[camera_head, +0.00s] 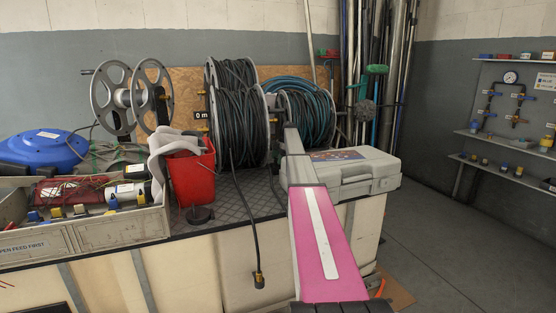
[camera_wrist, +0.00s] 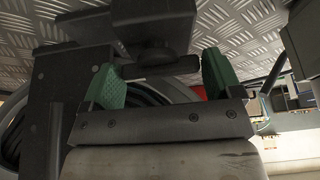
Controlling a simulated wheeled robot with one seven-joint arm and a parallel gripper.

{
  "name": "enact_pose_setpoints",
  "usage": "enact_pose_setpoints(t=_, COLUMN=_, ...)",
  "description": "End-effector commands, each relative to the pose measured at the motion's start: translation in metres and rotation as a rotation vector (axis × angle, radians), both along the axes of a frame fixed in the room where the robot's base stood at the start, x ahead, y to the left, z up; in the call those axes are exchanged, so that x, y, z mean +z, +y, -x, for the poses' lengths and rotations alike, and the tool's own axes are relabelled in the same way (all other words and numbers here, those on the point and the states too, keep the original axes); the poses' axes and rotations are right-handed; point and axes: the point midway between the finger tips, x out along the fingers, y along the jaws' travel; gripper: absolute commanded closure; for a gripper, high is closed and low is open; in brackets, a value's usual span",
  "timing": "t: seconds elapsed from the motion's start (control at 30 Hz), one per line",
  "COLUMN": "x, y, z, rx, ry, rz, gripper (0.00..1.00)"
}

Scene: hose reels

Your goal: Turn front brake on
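In the head view a reel wound with dark hose (camera_head: 240,120) stands on the bench, with a reel of teal hose (camera_head: 305,112) to its right. No brake is clearly readable there. In the wrist view a dark block with a rounded knob (camera_wrist: 153,40) hangs from the top of the picture. It may be the front brake; I cannot tell its setting. My gripper (camera_wrist: 160,72) has its two green fingers apart, one on each side below the knob. I see no grip on it. In the head view my arm hides my gripper.
A grey case (camera_head: 355,180) sits at the bench's right end, beside my arm. A red bucket (camera_head: 192,175) stands left of the dark hose. A hose end (camera_head: 258,278) hangs over the front edge. An empty reel (camera_head: 115,98) stands behind. The floor at right is clear.

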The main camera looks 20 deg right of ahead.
Motion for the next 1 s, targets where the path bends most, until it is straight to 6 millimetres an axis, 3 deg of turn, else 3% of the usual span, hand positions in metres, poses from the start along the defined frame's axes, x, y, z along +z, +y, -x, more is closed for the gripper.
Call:
enact_pose_setpoints(t=0.03, x=0.0001, y=0.0000, z=0.0000, rx=0.000, ry=0.000, rz=0.000, gripper=0.33)
enact_pose_setpoints(t=0.07, x=0.0001, y=0.0000, z=0.0000, rx=0.000, ry=0.000, rz=0.000, gripper=0.42)
enact_pose_setpoints(t=0.1, x=0.0001, y=0.0000, z=0.0000, rx=0.000, ry=0.000, rz=0.000, gripper=0.45)
enact_pose_setpoints(t=0.53, x=0.0001, y=0.0001, z=0.0013, rx=-0.073, ry=0.000, rz=0.001, gripper=0.45)
enact_pose_setpoints(t=1.0, x=0.0000, y=0.0009, z=0.0034, rx=-0.461, ry=-0.001, rz=0.001, gripper=0.45)
